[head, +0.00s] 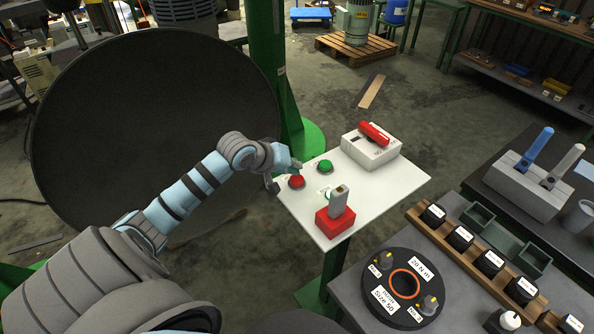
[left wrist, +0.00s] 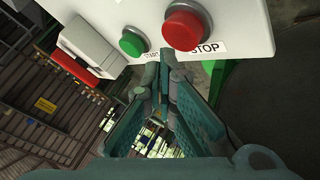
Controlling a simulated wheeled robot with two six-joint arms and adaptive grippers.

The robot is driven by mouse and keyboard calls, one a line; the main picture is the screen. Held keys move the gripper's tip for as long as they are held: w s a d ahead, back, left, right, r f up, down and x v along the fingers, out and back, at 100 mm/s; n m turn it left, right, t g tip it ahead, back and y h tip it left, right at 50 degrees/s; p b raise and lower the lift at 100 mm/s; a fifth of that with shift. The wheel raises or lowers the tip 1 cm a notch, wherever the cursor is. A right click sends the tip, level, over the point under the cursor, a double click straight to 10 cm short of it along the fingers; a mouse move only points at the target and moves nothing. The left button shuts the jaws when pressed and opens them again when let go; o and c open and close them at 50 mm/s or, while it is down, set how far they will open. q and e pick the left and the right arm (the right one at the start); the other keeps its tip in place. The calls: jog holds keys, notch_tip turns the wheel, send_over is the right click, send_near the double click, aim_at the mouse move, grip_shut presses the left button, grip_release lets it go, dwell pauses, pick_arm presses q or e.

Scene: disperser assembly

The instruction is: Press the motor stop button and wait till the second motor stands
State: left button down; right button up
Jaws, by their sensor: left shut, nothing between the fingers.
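A white control panel (head: 375,200) stands on a green post. A red button (head: 296,181) sits near its left edge, with a green button (head: 326,165) beside it. In the left wrist view the red button (left wrist: 184,27) is beside the word STOP, and the green button (left wrist: 133,42) is beside START. My left gripper (head: 273,184) is at the panel's left edge beside the red button. In the left wrist view the shut, empty fingertips (left wrist: 166,56) are just below the red button; I cannot tell whether they touch it. I cannot identify the second motor.
A red box with a grey lever (head: 336,215) and a white box with a red handle (head: 371,146) rise from the panel. A large dark disc (head: 140,120) stands at left. A black round fixture (head: 380,288) and labelled dark blocks (head: 460,238) lie on a bench.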

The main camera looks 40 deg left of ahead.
pick_arm(q)
jog(key=shift+f, duration=0.1)
jog(key=shift+f, duration=0.25)
jog(key=shift+f, duration=0.95)
dwell(0.8)
jog(key=shift+r, duration=0.1)
jog(key=shift+r+p, duration=1.2)
jog(key=shift+p, duration=0.35)
jog(key=shift+r, duration=0.1)
